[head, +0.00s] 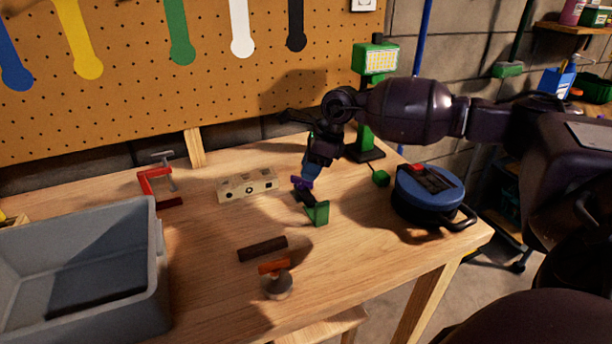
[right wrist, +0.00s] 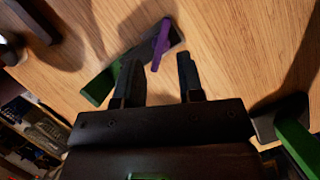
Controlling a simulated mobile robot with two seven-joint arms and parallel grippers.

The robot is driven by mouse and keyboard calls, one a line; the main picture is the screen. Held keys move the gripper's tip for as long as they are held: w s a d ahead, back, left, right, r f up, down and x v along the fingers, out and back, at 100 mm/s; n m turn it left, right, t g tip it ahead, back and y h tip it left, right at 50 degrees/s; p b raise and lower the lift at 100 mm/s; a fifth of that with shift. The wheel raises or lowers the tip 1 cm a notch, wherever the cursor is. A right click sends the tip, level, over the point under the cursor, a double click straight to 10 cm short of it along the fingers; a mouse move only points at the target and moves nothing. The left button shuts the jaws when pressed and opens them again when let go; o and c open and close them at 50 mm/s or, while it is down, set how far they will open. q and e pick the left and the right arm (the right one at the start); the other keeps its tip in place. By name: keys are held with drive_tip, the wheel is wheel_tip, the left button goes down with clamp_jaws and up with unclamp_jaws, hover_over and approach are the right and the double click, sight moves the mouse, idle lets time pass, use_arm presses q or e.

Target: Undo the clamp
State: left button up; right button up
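A small clamp-like fixture with a green block (head: 318,213), a dark bar and a purple lever (head: 302,183) is on the wooden workbench; its purple lever also shows in the right wrist view (right wrist: 162,45). My right gripper (right wrist: 159,62) is open above it, fingers apart. The lever's near end lies between the fingertips in the picture; I cannot tell whether they touch it. In the head view the right gripper (head: 308,172) partly covers the fixture. A red screw clamp (head: 150,182) stands at the bench's left rear. My left gripper is not in view.
A grey bin (head: 160,290) fills the front left. A drilled wooden block (head: 247,185), a dark bar (head: 262,249) and an orange-handled knob (head: 276,283) lie nearby. A green lamp (head: 366,140) and a blue round case (head: 428,190) stand right of the gripper.

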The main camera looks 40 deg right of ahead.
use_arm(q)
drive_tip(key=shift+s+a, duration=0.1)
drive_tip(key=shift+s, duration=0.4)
use_arm(e)
drive_tip(key=v, duration=0.7)
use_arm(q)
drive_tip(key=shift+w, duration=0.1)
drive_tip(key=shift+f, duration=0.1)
use_arm(e)
drive_tip(key=shift+d+f, duration=0.1)
